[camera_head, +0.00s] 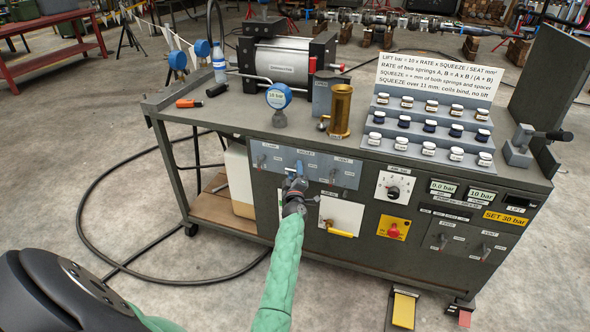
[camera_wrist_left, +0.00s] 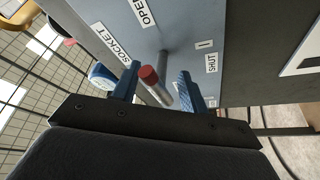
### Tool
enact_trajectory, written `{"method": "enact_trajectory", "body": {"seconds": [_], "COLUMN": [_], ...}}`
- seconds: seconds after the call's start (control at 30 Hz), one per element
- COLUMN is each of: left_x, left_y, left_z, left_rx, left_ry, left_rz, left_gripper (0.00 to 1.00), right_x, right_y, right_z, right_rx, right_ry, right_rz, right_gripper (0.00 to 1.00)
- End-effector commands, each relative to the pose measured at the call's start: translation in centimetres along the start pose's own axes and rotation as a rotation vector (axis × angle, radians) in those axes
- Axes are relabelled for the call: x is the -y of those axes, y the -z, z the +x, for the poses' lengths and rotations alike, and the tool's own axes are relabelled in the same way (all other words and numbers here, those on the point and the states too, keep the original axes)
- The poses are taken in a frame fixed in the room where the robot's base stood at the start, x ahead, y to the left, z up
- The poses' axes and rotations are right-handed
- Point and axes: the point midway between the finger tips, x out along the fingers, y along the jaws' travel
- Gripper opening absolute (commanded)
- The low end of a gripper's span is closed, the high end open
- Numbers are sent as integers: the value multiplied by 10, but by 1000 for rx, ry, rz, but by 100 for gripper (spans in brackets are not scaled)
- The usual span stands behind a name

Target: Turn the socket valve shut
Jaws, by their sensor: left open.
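The socket valve's lever (camera_wrist_left: 155,85), a silver bar with a red end, shows in the left wrist view on a grey-blue panel (camera_wrist_left: 185,30) marked SOCKET, OPEN and SHUT. My left gripper (camera_wrist_left: 157,82) is open, with one blue finger on each side of the lever; I cannot tell whether either finger touches it. In the head view my left gripper (camera_head: 295,183) is at the middle of the valve panel (camera_head: 343,174) on the bench front, and it hides most of the socket valve. My right gripper is in neither view.
A yellow-handled valve (camera_head: 340,232) and a red knob on a yellow plate (camera_head: 393,230) sit lower right on the bench front. A blue gauge (camera_head: 278,96) and a brass cylinder (camera_head: 340,110) stand on top. A black hose (camera_head: 90,205) loops on the floor at left.

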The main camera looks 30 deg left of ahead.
Motion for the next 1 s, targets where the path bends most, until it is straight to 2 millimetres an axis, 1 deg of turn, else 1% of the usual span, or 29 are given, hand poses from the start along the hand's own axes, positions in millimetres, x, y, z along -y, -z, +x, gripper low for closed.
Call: {"method": "enact_trajectory", "body": {"seconds": [0.03,0.13,0.4,0.47,0.6,0.63,1.0], "left_x": [-1,0,0,0,0,0,1], "left_y": [1,0,0,0,0,0,0], "left_z": [4,8,8,8,8,8,8], "left_rx": [0,0,0,0,0,0,-1], "left_ry": [-1,0,0,0,0,0,-11], "left_rz": [0,0,0,0,0,0,26], "left_gripper": [44,44,44,32,4,0,0], "right_x": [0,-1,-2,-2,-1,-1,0], "right_y": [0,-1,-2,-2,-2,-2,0], "right_z": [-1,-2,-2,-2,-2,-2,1], "right_rx": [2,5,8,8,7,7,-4], "right_ry": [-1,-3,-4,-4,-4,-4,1], "right_rz": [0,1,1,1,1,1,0], "right_gripper": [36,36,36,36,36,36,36]}}
